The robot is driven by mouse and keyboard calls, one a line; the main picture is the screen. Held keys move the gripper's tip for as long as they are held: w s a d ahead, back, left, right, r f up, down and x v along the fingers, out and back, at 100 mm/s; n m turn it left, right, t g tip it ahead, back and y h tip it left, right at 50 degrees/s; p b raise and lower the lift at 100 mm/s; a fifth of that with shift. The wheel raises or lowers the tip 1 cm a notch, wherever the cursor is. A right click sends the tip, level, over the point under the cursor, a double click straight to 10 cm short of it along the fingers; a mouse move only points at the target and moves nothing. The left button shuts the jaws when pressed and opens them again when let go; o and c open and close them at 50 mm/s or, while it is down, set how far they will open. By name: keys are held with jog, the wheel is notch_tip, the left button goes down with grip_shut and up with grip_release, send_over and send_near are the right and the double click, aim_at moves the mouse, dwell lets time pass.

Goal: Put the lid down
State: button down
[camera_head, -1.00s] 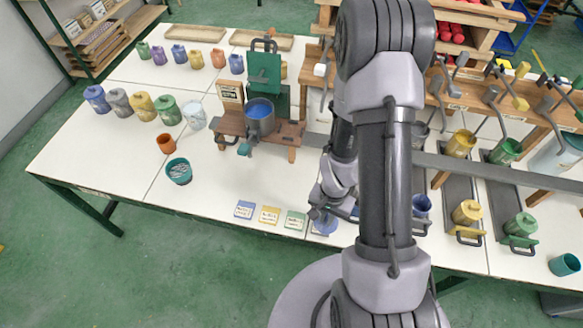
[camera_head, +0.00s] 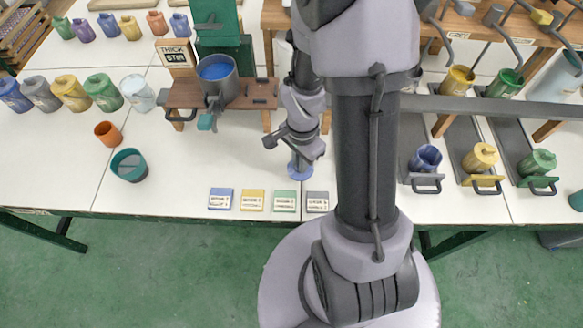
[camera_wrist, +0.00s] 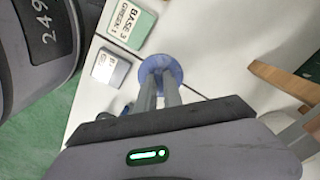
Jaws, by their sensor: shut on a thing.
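The lid is a small round blue disc (camera_head: 299,173) in the head view, low over or on the white table, behind the grey card. It also shows in the wrist view as a blue disc (camera_wrist: 174,65) at the fingertips. My gripper (camera_head: 297,160) is shut on the lid from above; its two fingers (camera_wrist: 158,82) meet at the lid's middle in the wrist view. I cannot tell whether the lid touches the table. The blue canister (camera_head: 425,159), right of my arm, shows no lid on top.
Blue (camera_head: 221,199), yellow (camera_head: 252,200), green (camera_head: 285,200) and grey (camera_head: 317,202) cards lie along the front edge. A wooden stand (camera_head: 182,97) with a blue-filled pot (camera_head: 220,82) is at back left. A teal cup (camera_head: 129,165) stands farther left. White table between cup and lid is clear.

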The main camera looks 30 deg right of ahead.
jog(key=w, duration=0.4)
jog(key=shift+f, duration=0.1)
jog(key=shift+w+f+b, duration=0.15)
jog(key=shift+f+b, duration=0.15)
jog(key=shift+b, duration=0.1)
jog(key=shift+f+b, duration=0.75)
jog(key=shift+f, duration=0.65)
jog(key=shift+f, duration=0.25)
jog(key=c, duration=1.5)
grip_release()
jog(key=shift+r, duration=0.1)
